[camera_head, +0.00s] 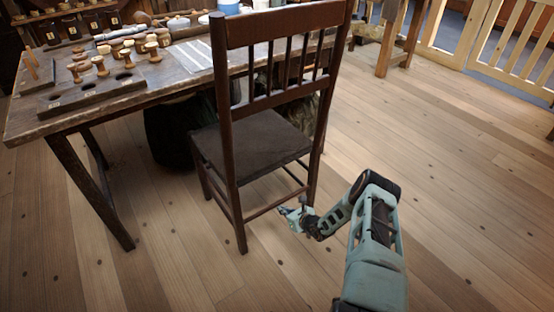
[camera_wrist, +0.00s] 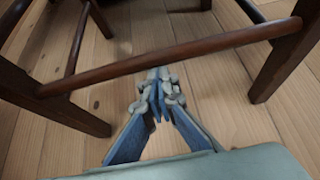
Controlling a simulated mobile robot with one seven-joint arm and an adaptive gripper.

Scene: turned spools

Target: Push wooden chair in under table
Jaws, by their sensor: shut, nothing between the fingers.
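The dark wooden chair (camera_head: 255,138) stands upright at the table's near side, its spindled back toward me and the front of its seat by the table edge. The wooden table (camera_head: 110,108) has a worn top and dark legs. My gripper (camera_head: 285,212) is low behind the chair, near its right rear leg and lower rear rail. In the wrist view, my gripper (camera_wrist: 157,85) is shut and empty, its fingertips close to the chair's rail (camera_wrist: 180,50); I cannot tell whether they touch it. Chair legs (camera_wrist: 285,60) show on both sides.
Turned spools (camera_head: 100,66) and a dark holed board (camera_head: 90,92) lie on the tabletop. A dark bulky item (camera_head: 170,130) is under the table, left of the seat. A wooden railing (camera_head: 510,50) stands at the far right. The plank floor (camera_head: 450,180) at right is clear.

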